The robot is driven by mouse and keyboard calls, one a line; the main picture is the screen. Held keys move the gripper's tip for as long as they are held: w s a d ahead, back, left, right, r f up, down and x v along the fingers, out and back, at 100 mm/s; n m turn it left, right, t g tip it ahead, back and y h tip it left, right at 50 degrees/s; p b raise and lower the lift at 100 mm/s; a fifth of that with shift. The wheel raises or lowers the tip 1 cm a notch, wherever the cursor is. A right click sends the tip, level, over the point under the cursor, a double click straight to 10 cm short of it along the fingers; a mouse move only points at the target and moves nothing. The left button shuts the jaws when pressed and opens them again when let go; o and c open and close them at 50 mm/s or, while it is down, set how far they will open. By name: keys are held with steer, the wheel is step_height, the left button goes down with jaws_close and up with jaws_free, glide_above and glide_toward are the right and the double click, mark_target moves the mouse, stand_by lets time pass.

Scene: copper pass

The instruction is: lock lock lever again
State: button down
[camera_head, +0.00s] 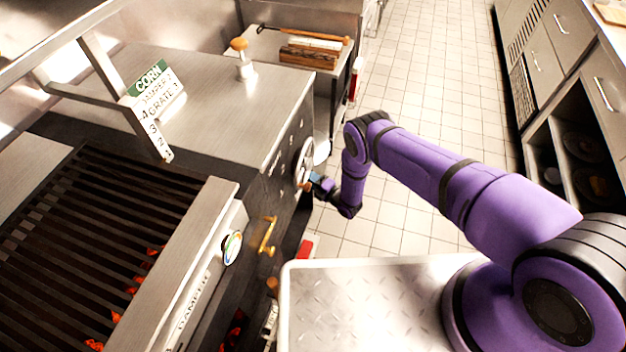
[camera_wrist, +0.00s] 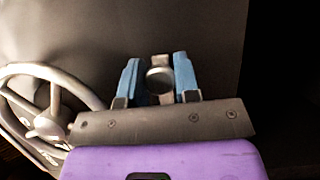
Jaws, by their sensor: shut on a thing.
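My gripper (camera_head: 318,182) is at the dark front panel of the steel cabinet, beside the handwheel (camera_head: 304,160). In the wrist view my gripper (camera_wrist: 158,82) has its two blue fingers on either side of a small lever with a round grey end (camera_wrist: 160,79), which appears to be the lock lever. The fingers are shut on it. The handwheel also shows at the left in the wrist view (camera_wrist: 45,75), apart from the fingers. In the head view the lever is mostly hidden by my gripper.
The grill grate (camera_head: 85,240) with glowing coals lies at the left. A brass handle (camera_head: 267,236) and a round gauge (camera_head: 232,248) are on the front nearer to me. A sign reading CORN (camera_head: 155,88) stands on the cabinet. The tiled floor (camera_head: 440,90) behind my arm is clear.

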steer(key=shift+w+d+r, duration=0.1)
steer(key=shift+w+r, duration=0.1)
steer(key=shift+r, duration=0.05)
steer(key=c, duration=0.9)
jaws_free()
steer(key=shift+o, duration=0.2)
steer(key=shift+s, duration=0.1)
steer(key=shift+s, duration=0.1)
steer(key=v, duration=1)
steer(key=shift+s+d, duration=0.2)
steer(key=shift+d, duration=0.15)
